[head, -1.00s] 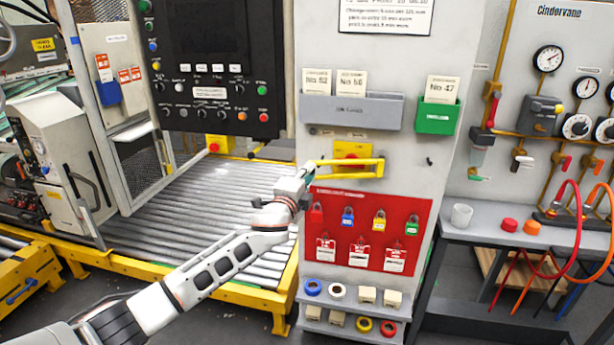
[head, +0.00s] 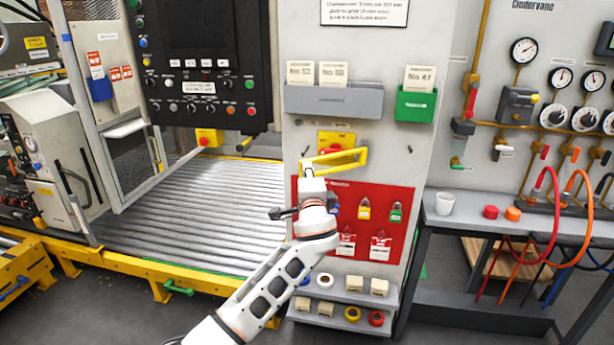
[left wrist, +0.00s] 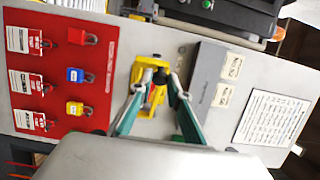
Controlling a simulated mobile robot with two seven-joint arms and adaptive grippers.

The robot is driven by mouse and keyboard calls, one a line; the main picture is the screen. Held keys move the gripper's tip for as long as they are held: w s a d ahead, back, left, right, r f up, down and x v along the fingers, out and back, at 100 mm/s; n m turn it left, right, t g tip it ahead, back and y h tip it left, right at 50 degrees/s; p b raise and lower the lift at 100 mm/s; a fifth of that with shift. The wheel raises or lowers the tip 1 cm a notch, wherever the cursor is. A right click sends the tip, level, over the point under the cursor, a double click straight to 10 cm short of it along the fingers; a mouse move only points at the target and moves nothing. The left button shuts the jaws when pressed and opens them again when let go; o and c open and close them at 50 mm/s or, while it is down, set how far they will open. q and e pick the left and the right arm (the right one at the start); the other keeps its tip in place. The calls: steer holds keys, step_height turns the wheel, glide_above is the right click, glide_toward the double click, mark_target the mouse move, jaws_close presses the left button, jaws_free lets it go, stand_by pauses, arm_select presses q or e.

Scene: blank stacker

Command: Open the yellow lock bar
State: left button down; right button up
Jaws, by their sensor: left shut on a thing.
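The yellow lock bar (head: 345,158) is a narrow loop in front of the yellow switch plate (head: 336,138) with a red part on the grey cabinet front. Its left end stands lower in the head view, at my left gripper (head: 309,172). My left gripper is shut on that end. In the left wrist view the teal fingers (left wrist: 158,82) reach either side of yellow parts of the bar (left wrist: 152,98). The exact contact is hard to see there. My forearm hides part of the red padlock board (head: 398,190). My right gripper is out of view.
Above the bar are a grey card holder (head: 334,101) and a green one (head: 415,105). Padlocks and tags hang below on the red board. A shelf (head: 340,317) holds tape rolls and blocks. A roller conveyor (head: 200,205) lies left, a side bench (head: 470,215) right.

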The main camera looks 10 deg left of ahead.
arm_select(q)
steer(key=c, duration=1.9)
jaws_free()
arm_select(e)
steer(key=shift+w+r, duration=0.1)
